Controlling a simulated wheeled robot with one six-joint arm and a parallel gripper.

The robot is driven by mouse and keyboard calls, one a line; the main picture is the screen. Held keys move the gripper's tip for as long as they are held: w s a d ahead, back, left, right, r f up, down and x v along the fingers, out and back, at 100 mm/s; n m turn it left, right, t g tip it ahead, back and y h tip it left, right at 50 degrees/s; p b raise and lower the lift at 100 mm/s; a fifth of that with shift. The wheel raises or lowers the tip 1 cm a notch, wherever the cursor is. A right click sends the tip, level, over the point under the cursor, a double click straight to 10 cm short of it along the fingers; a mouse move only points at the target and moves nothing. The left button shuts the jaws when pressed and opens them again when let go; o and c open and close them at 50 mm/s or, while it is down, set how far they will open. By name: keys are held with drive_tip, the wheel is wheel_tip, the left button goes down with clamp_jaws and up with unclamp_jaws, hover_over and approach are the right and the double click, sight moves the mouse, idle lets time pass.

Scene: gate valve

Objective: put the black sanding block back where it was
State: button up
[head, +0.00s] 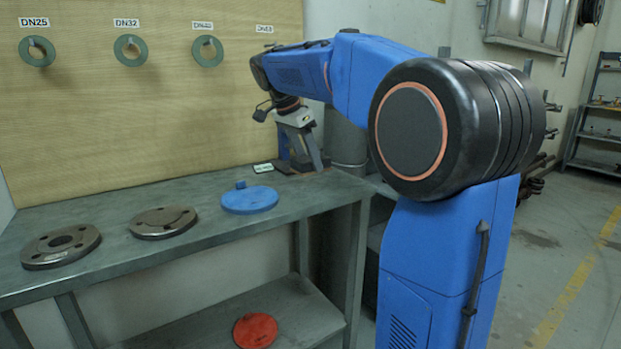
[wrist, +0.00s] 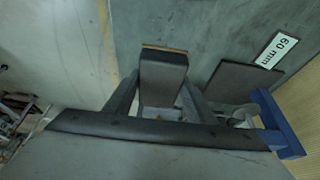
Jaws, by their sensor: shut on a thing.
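My gripper (head: 305,163) is low over the right end of the workbench. In the wrist view its fingers (wrist: 162,95) are shut on the black sanding block (wrist: 163,75), which shows a tan strip along its far edge. The block lies between the two fingers near the bench's end edge. I cannot tell whether it touches the bench top. In the head view the block is hard to separate from the gripper. A dark flat square patch (wrist: 243,80) lies on the bench beside the block, next to a white "60 mm" label (wrist: 278,48).
The bench top (head: 190,220) holds a blue disc (head: 249,200) and two metal flanges (head: 163,222) (head: 60,246). A blue upright part (wrist: 278,130) stands close beside my gripper. A red disc (head: 255,331) lies on the lower shelf. Green rings hang on the back board (head: 150,110).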

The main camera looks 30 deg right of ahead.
sight(308, 189)
drive_tip(key=shift+f, duration=2.55)
drive_tip(key=shift+f, duration=0.15)
drive_tip(key=o, duration=1.3)
drive_tip(key=v, duration=1.2)
drive_tip(key=s+a+f+n+t+y, duration=0.1)
drive_tip(key=s+a+f+n, duration=0.2)
drive_tip(key=s+f+n, duration=0.3)
drive_tip(key=s+a+f+n+t+y, duration=0.2)
drive_tip(key=s+a+f+n, duration=0.2)
drive_tip(key=s+f, duration=0.9)
drive_tip(key=s+a+f+n+t+y, duration=0.1)
drive_tip(key=s+a+f+n, duration=0.2)
drive_tip(key=s+f+n, duration=0.4)
drive_tip(key=s+f, duration=0.2)
drive_tip(key=s, duration=0.2)
drive_tip(key=shift+a+f+n+t, duration=0.25)
drive_tip(key=shift+f+n+t, duration=0.05)
drive_tip(key=shift+f, duration=0.1)
